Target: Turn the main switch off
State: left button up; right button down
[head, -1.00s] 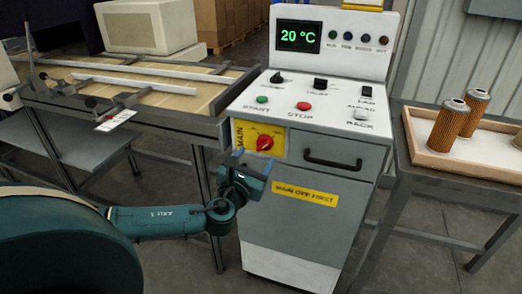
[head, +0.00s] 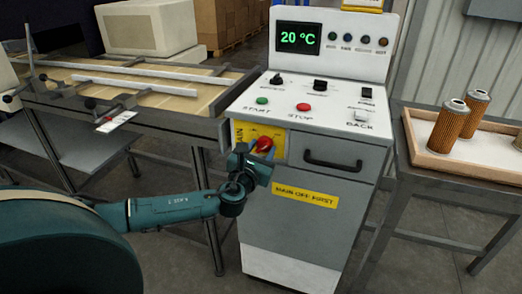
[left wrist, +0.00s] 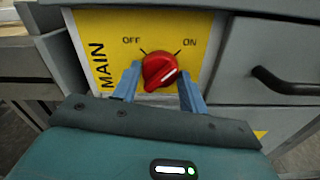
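The main switch is a red rotary knob (head: 264,143) on a yellow plate (head: 279,135) on the front of the grey machine cabinet. In the left wrist view, the knob (left wrist: 158,70) sits below the OFF and ON marks, and its white line slants toward ON. My left gripper (head: 256,156) is at the knob. Its blue fingers (left wrist: 159,88) are open, one on each side of the knob, with a clear gap on the right. I cannot tell whether the left finger touches it. My right gripper is not in view.
A drawer handle (head: 333,163) is just right of the switch. START and STOP buttons (head: 304,107) are on the panel above. A workbench (head: 205,125) stands close on the left. A wooden tray (head: 420,152) with filter cartridges is on the right table.

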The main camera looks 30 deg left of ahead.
pick_arm(q)
jog(key=c, duration=0.4)
jog(key=shift+c, duration=0.2)
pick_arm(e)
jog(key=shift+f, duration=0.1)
pick_arm(q)
jog(key=shift+n, duration=0.3)
jog(key=n, duration=0.4)
jog(key=shift+n, duration=0.3)
jog(key=n, duration=0.3)
jog(key=shift+f+n+b, duration=0.1)
jog(key=shift+n+b, duration=0.2)
jog(key=shift+b, duration=0.05)
jog(key=shift+n, duration=0.9)
jog(key=n, duration=0.2)
jog(key=shift+n, duration=0.4)
jog(key=shift+n+b, duration=0.3)
jog(key=shift+n, duration=2)
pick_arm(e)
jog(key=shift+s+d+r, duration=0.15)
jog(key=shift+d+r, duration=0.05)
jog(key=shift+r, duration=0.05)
